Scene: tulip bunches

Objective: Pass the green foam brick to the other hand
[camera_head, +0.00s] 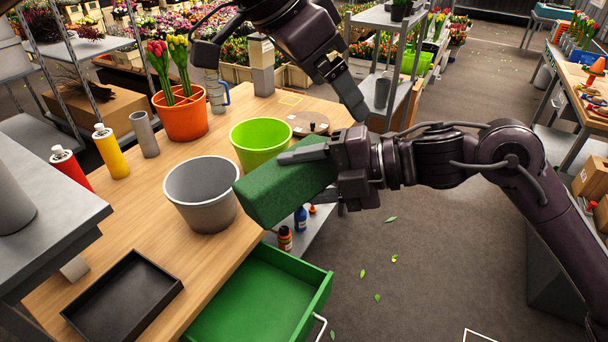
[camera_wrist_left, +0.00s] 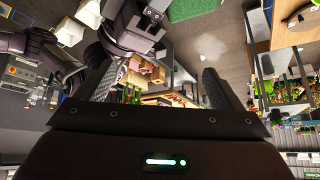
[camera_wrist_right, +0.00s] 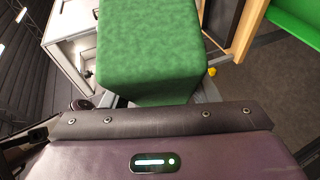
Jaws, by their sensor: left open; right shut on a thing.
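The green foam brick (camera_head: 285,193) is held in the air beside the table's right edge, in front of the pots. My right gripper (camera_head: 312,172) is shut on its right end, with a finger along the top. The brick (camera_wrist_right: 150,50) fills the upper middle of the right wrist view. My left gripper (camera_head: 350,98) is above and behind the brick in the head view, apart from it. The left wrist view shows its two fingers (camera_wrist_left: 165,85) spread with nothing between them. A green corner of the brick (camera_wrist_left: 89,12) shows there at the top, next to my right gripper.
On the wooden table stand a grey pot (camera_head: 202,190), a lime pot (camera_head: 260,138), an orange pot of tulips (camera_head: 182,117), spray cans (camera_head: 110,152) and a black tray (camera_head: 123,300). A green drawer (camera_head: 262,300) is open below.

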